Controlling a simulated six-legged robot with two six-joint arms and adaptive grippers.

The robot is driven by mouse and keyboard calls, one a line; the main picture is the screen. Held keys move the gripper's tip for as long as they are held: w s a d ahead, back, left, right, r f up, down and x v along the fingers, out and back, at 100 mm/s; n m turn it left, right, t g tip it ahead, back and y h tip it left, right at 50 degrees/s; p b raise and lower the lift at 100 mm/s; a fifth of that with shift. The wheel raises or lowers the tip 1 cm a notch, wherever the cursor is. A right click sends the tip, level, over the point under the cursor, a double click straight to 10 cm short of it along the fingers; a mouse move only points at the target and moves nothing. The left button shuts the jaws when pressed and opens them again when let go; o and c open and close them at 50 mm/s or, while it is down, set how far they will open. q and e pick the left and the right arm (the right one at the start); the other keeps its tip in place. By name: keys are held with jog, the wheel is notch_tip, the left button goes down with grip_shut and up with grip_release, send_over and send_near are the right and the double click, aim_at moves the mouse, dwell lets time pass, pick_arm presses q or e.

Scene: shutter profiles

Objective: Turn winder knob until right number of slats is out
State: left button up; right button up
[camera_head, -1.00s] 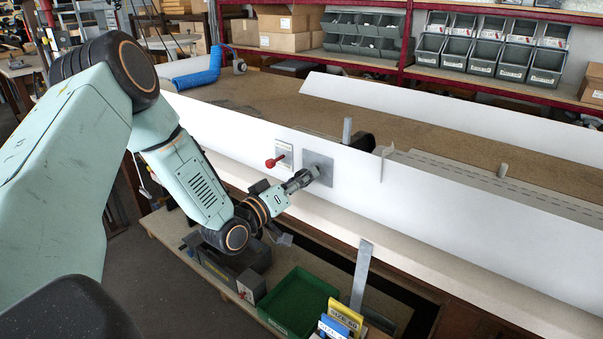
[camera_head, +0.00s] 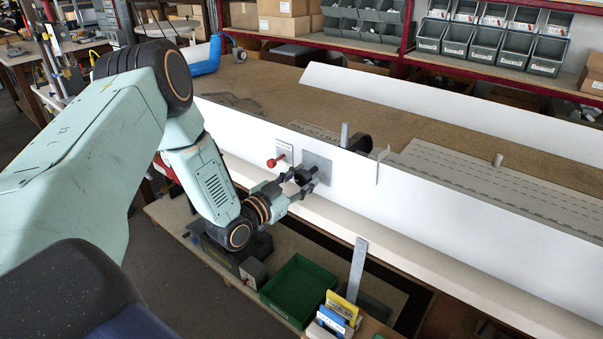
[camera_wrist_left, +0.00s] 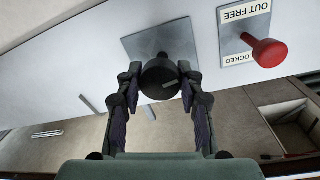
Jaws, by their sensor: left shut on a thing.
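The dark round winder knob (camera_head: 302,177) stands out from a grey square plate (camera_head: 322,168) on the white panel (camera_head: 420,205). In the left wrist view the knob (camera_wrist_left: 158,78) bears a short pale mark on its face. My left gripper (camera_head: 304,184) is shut on the knob, with one finger on each side of it, as the left wrist view (camera_wrist_left: 160,75) also shows. Grey slats with rows of dark slots (camera_head: 470,175) lie on the bench behind the panel. Their near part is hidden by the panel. My right gripper is not in view.
A red-knobbed lever (camera_head: 277,161) sits on a plate just left of the knob; its label reads "OUT FREE" in the left wrist view (camera_wrist_left: 245,15). Bins (camera_head: 490,45) line the back shelf.

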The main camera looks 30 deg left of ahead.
pick_arm(q)
jog(key=m+p, duration=0.2)
jog(key=m, duration=0.1)
jog(key=m+p, duration=0.2)
jog(key=m, duration=0.2)
jog(key=shift+s+f, duration=0.15)
jog(key=shift+s, duration=0.05)
jog(key=m+p, duration=0.2)
jog(key=m, duration=0.1)
jog(key=shift+m+y+p, duration=0.3)
jog(key=shift+m+p, duration=0.1)
jog(key=m+p, duration=0.2)
jog(key=m, duration=0.2)
jog(key=shift+p, duration=0.3)
jog(key=m+p, duration=0.2)
jog(key=m, duration=0.1)
jog(key=shift+m+y, duration=0.3)
jog(key=shift+y, duration=0.1)
jog(key=m+p, duration=0.2)
jog(key=m, duration=0.2)
jog(key=m+p, duration=0.1)
jog(key=m, duration=0.2)
jog(key=shift+m, duration=0.4)
jog(key=shift+w+m+y+p, duration=0.1)
jog(key=shift+m+y+p, duration=0.35)
jog(key=shift+m, duration=1.35)
jog(key=o, duration=1.2)
